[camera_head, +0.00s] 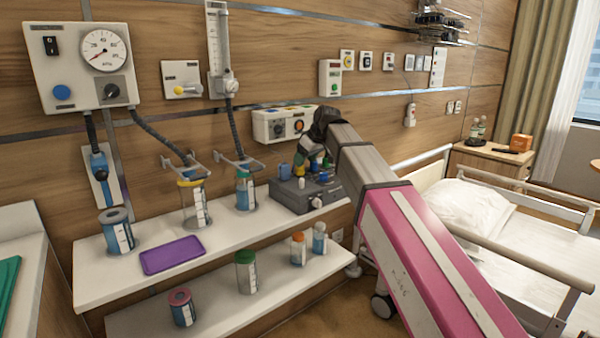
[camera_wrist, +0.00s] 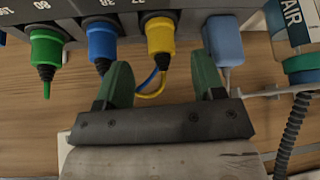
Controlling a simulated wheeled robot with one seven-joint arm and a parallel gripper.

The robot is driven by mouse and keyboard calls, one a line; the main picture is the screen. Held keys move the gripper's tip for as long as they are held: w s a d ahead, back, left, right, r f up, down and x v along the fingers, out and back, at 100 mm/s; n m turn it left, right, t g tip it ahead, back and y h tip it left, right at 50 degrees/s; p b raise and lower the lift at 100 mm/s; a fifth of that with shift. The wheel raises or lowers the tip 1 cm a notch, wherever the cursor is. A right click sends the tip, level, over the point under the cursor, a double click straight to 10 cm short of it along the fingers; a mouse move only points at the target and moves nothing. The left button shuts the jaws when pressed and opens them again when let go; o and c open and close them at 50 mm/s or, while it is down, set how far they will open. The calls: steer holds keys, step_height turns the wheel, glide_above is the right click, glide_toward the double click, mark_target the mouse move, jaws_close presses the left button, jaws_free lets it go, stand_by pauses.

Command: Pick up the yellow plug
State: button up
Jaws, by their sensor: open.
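The yellow plug (camera_wrist: 160,38) sits in the dark underside or face of a grey device (camera_head: 290,197), with a thin yellow and blue cable curling from its end. It also shows small in the head view (camera_head: 301,183). My gripper (camera_wrist: 163,72) is open, its two green fingers spread on either side of the plug's cable. The plug body lies a little beyond the fingertips, between them across the picture, and I see no contact.
A blue plug (camera_wrist: 102,42) and a green plug (camera_wrist: 45,50) are left of the yellow one. A light blue block-shaped plug (camera_wrist: 222,40) is close to the right finger. A jar with a black hose (camera_wrist: 292,120) stands farther right.

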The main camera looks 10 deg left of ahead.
mark_target(300, 170)
steer(key=x, duration=0.4)
steer(key=shift+s+f, duration=0.1)
steer(key=c, duration=1)
